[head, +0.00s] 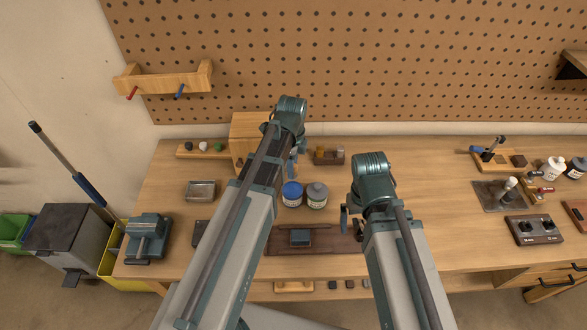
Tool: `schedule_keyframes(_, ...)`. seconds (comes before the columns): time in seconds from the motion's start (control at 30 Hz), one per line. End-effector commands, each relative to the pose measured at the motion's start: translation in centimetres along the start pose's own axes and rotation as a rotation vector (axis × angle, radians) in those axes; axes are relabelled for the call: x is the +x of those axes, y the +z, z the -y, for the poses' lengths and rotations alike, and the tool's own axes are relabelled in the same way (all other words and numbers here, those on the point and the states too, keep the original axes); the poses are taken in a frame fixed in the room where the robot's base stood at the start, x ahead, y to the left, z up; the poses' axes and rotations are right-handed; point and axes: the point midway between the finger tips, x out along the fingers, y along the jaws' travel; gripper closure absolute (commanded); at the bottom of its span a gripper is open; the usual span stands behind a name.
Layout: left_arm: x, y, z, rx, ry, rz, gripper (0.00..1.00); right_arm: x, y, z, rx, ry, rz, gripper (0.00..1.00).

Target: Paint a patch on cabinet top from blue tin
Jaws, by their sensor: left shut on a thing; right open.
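The blue tin (292,196) stands on the workbench with a blue round top, touching or very close to a grey tin (317,197). My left gripper (292,163) is just behind the blue tin, largely covered by its own arm. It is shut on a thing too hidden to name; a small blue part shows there. My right gripper (346,216) is open, right of the grey tin and partly behind its wrist. A light wooden box (250,124), perhaps the cabinet, stands behind my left arm. No painted patch is discernible on its visible top.
A dark brown board (330,240) with a blue-grey block (300,237) lies in front of the tins. A metal tray (201,190) and a vise (147,237) are left. Bottles and fixtures crowd the right end. Bare bench (430,190) lies right of my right arm.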

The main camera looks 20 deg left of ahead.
Motion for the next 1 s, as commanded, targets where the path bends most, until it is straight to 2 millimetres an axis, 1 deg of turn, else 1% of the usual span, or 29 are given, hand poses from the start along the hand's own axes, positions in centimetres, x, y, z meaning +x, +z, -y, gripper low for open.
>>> schedule_keyframes(0.27, 1.1, 0.0, 0.0, -0.001, 0.0, 0.0, 1.0, 1.1, -0.1, 0.1, 0.0, 0.0, 0.0, 0.0)
schedule_keyframes(0.73, 5.5, 0.0, 0.0, -0.001, 0.0, 0.0, 1.0, 5.5, -0.3, 0.5, 0.001, 0.0, 0.0, 0.0)
schedule_keyframes(0.87, 6.1, 0.0, 0.0, -0.001, 0.0, 0.0, 1.0, 6.0, -0.4, 0.6, 0.001, 0.0, 0.0, 0.0)
schedule_keyframes(1.0, 6.1, 0.0, 0.0, -0.001, 0.0, 0.0, 1.0, 6.0, -0.4, 0.6, 0.001, 0.0, 0.0, 0.0)
